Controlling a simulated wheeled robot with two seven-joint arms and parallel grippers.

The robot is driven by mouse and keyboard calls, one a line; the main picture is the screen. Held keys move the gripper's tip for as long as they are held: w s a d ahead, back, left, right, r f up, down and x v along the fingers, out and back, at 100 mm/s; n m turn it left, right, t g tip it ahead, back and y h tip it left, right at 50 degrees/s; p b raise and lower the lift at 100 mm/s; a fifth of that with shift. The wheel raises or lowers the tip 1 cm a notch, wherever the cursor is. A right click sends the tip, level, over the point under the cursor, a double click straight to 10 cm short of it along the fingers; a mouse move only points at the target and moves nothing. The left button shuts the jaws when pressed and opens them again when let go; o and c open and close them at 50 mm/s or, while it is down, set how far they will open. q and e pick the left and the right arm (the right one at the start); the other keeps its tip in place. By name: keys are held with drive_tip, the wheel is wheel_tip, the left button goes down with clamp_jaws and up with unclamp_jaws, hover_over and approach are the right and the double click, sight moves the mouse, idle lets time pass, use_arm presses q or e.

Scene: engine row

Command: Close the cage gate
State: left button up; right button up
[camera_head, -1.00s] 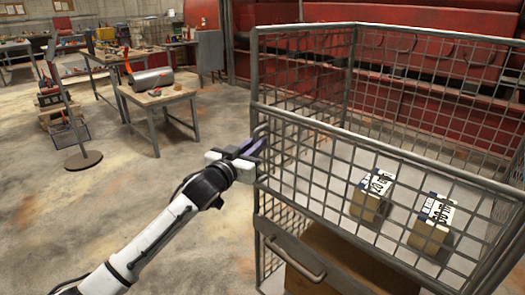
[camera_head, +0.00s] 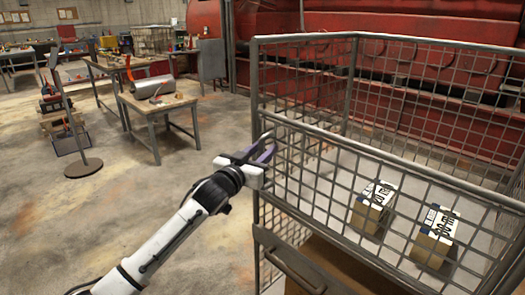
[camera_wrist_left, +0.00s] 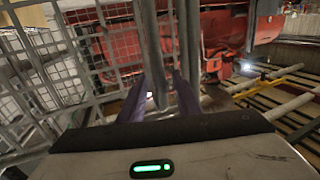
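The grey wire-mesh cage (camera_head: 354,97) stands at the right in the head view. Its front mesh panel, which looks like the gate (camera_head: 345,185), has a top rail slanting down to the right. My left gripper (camera_head: 266,149) is at the left end of this panel, close to the corner post. In the left wrist view, the purple fingers of my left gripper (camera_wrist_left: 160,95) are apart, with grey upright bars (camera_wrist_left: 152,45) showing between and beyond them. I cannot tell whether they touch. My right gripper is not in view.
Two labelled boxes (camera_head: 372,208) (camera_head: 434,238) sit inside the cage. A bar handle (camera_head: 295,272) is on the lower front. A small work table (camera_head: 158,104) and a round-based stand (camera_head: 83,168) are at the left.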

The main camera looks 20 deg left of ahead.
use_arm(q)
drive_tip(key=s, duration=1)
drive_tip(key=shift+s+a+b, duration=0.15)
drive_tip(key=shift+a+b, duration=0.1)
drive_tip(key=shift+b, duration=0.1)
drive_tip(key=shift+f, duration=0.1)
drive_tip(key=s+d+f+g, duration=0.2)
drive_tip(key=s+f, duration=0.1)
drive_tip(key=f, duration=0.5)
drive_tip(key=s+d+f+g, duration=0.1)
drive_tip(key=s+d+f, duration=0.15)
drive_tip(key=f, duration=0.55)
drive_tip(key=s+d+f+g, duration=0.3)
drive_tip(key=s+d+f, duration=0.1)
drive_tip(key=s+f, duration=0.7)
drive_tip(key=s+d+f+m+g+h, duration=0.1)
drive_tip(key=s+d+f+g, duration=0.2)
drive_tip(key=s+f, duration=0.8)
drive_tip(key=s+d, duration=0.2)
drive_tip(key=s, duration=0.3)
drive_tip(key=shift+s+d+f, duration=0.15)
drive_tip(key=shift+s+f, duration=0.05)
